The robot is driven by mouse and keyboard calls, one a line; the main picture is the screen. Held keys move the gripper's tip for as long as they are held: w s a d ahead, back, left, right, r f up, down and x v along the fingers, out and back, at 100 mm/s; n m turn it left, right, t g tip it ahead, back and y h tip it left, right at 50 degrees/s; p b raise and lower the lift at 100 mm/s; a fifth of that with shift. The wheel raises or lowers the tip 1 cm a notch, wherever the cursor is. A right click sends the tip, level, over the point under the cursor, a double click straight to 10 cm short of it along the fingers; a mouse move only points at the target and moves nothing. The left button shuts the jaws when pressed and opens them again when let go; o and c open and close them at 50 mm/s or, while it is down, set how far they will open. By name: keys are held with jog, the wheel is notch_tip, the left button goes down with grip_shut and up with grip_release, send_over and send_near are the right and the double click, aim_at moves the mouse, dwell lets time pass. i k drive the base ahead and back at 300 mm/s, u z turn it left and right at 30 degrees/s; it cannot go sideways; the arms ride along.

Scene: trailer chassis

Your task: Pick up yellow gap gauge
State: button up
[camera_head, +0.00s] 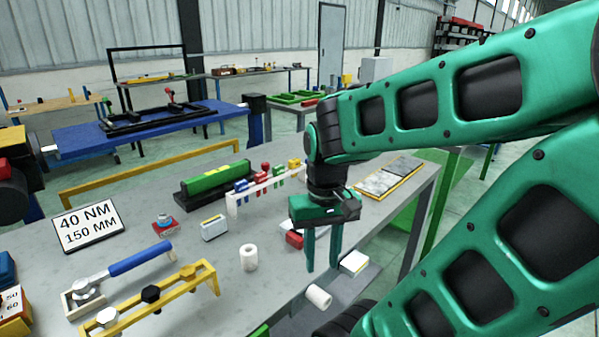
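A white rack (262,188) on the grey bench holds several small coloured pieces in a row, blue, red and yellow. The yellow piece (294,165) stands at the rack's right end, close to my arm's wrist in the picture. It looks most like the yellow gap gauge, but it is too small to be sure. My gripper (322,268) points down over the bench's right side, in front of and to the right of the rack. Its two green fingers are apart, with nothing visible between them.
White cylinders (249,257) (319,297) and a white block (354,262) are nearby. A yellow bracket with bolts (150,295), a blue-handled tool (141,259) and a sign (88,225) occupy the left. A green-black bar (213,181) lies behind.

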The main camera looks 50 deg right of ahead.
aim_at(295, 163)
jog(key=u, duration=0.05)
jog(key=k, duration=0.3)
jog(key=u, duration=1.6)
jog(key=k, duration=1.35)
jog(key=z, duration=2.15)
jog(key=i, duration=0.9)
jog(key=z, duration=0.1)
